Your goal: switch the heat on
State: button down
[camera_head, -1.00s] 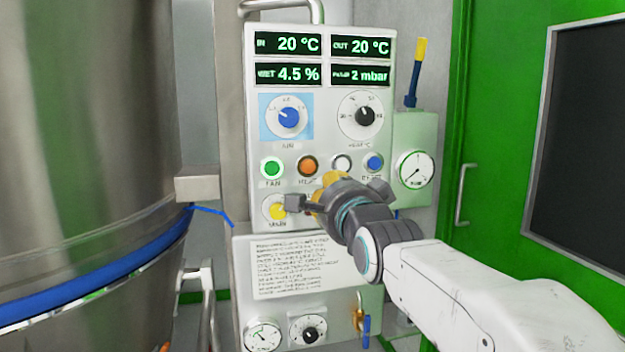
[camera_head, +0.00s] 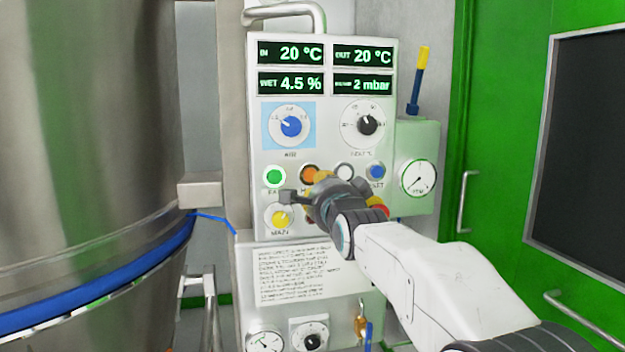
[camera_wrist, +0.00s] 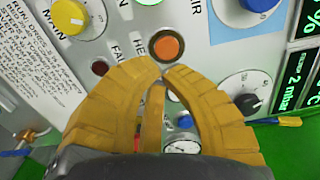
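The orange button, its label partly hidden and seemingly HEAT, is on the white control panel (camera_head: 345,215), right of the green FAN button (camera_head: 274,177). It shows in the head view (camera_head: 309,173) and, large, in the wrist view (camera_wrist: 166,46). My gripper (camera_head: 317,187) has yellow fingers and is in front of the panel, just below the orange button. In the wrist view my fingertips (camera_wrist: 162,71) come together, with nothing between them, just short of the button's lower rim. I cannot tell whether they touch the panel. The FAN button looks bright green; the orange one looks dull.
A yellow MAIN knob (camera_head: 281,217) sits low left, close to my gripper. A white button (camera_head: 345,172) and a blue button (camera_head: 376,171) are to the right. Blue AIR knob (camera_head: 291,125) and black knob (camera_head: 367,124) are above. A large steel vessel (camera_head: 85,140) stands left.

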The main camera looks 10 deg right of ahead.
aim_at(311, 179)
jog(key=shift+w+p, duration=0.45)
jog(key=shift+w, duration=2.25)
